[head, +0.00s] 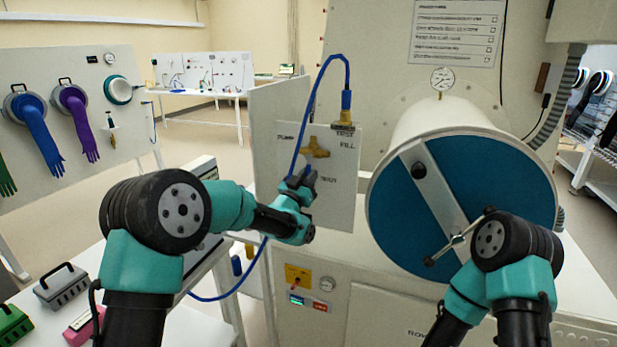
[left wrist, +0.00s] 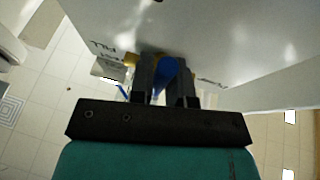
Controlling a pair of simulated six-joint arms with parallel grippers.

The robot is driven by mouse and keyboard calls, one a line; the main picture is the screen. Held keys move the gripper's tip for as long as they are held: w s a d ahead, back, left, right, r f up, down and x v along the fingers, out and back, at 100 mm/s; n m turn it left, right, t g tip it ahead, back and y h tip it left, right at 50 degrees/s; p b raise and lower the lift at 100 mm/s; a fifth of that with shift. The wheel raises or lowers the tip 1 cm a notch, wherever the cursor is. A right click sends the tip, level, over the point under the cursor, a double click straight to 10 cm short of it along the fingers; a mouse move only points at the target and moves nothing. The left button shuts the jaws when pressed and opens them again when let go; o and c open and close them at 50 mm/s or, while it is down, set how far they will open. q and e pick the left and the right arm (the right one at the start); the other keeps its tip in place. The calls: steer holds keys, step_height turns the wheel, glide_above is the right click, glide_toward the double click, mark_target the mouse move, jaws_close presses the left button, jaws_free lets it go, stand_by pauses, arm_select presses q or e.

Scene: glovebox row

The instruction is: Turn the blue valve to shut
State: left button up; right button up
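The valve panel (head: 340,205) stands upright left of the big blue round door and carries a brass cross-shaped fitting (head: 316,148). My left gripper (head: 302,182) is at the panel, just below that fitting. In the left wrist view, the blue valve handle (left wrist: 168,72) lies between the fingers of my left gripper (left wrist: 166,82), which are close together with no clear gap beside it. Brass (left wrist: 131,60) shows beside the fingers. In the head view the fingers hide most of the handle, so its angle is hard to tell. My right gripper is out of view.
A blue hose (head: 318,85) loops from a brass connector (head: 346,115) down past my left gripper. The blue round door (head: 400,215) with its metal handle (head: 455,240) is to the right. A grey caddy (head: 62,286) stands at the lower left.

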arm_select(q)
steer(key=o, duration=0.4)
steer(key=v, duration=1.7)
steer(key=shift+a, duration=0.2)
steer(key=shift+s+f, duration=0.1)
steer(key=shift+s, duration=0.05)
